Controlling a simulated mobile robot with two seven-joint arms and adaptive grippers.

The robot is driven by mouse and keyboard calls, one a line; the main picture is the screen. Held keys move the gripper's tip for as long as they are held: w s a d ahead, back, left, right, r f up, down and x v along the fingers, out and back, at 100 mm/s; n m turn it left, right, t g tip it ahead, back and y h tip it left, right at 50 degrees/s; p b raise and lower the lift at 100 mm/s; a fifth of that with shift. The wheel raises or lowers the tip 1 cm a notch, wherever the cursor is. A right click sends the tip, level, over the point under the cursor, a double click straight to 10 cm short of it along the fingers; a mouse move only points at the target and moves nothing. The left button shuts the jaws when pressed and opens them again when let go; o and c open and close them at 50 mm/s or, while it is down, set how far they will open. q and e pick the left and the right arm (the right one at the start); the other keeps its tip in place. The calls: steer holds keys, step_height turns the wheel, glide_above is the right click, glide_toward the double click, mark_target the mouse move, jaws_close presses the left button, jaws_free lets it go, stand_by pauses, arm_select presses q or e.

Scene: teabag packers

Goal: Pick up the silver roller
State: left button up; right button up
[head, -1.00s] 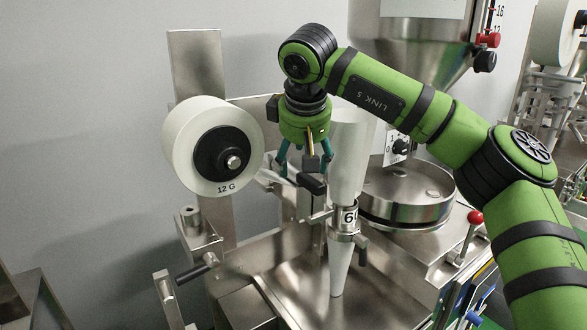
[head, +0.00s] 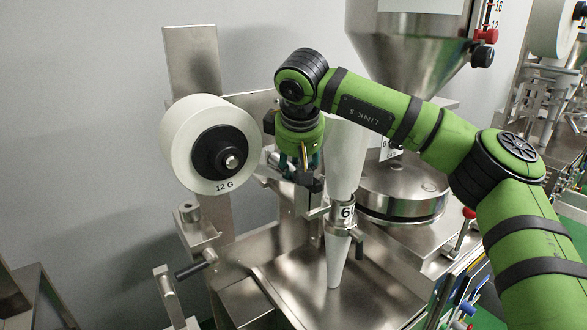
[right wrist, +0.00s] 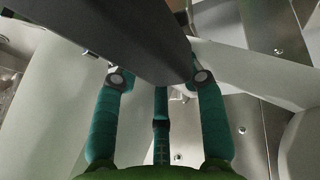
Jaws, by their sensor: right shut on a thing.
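My right gripper (head: 301,172) is beside the paper film, right of the white roll. It is shut on a dark grey, smooth bar-like piece, which fills the upper part of the right wrist view (right wrist: 125,35) between its teal fingers. Whether this piece is the silver roller I cannot tell; the contact is mostly hidden in the head view. A short silver cylinder (head: 188,212) stands on a bracket at the lower left, apart from the gripper. My left gripper is not in view.
The white roll (head: 182,140) marked 12 G sits close left of the gripper. The white forming tube (head: 345,165) stands just right of it. A round metal turntable (head: 400,190) and hopper (head: 410,40) are farther right. A black-handled lever (head: 195,265) is below left.

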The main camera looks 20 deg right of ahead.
steer(key=shift+r+b, duration=0.35)
steer(key=shift+r, duration=0.25)
step_height(320, 180, up, 3)
steer(key=shift+w+f+b, duration=0.1)
steer(key=shift+f+b, duration=0.1)
steer(key=shift+b, duration=0.3)
steer(key=s+d+r+b, duration=0.2)
steer(key=s+d+r, duration=0.5)
steer(key=s, duration=0.2)
steer(key=shift+s+r, duration=0.15)
steer(key=shift+s, duration=0.1)
steer(key=shift+b, duration=0.3)
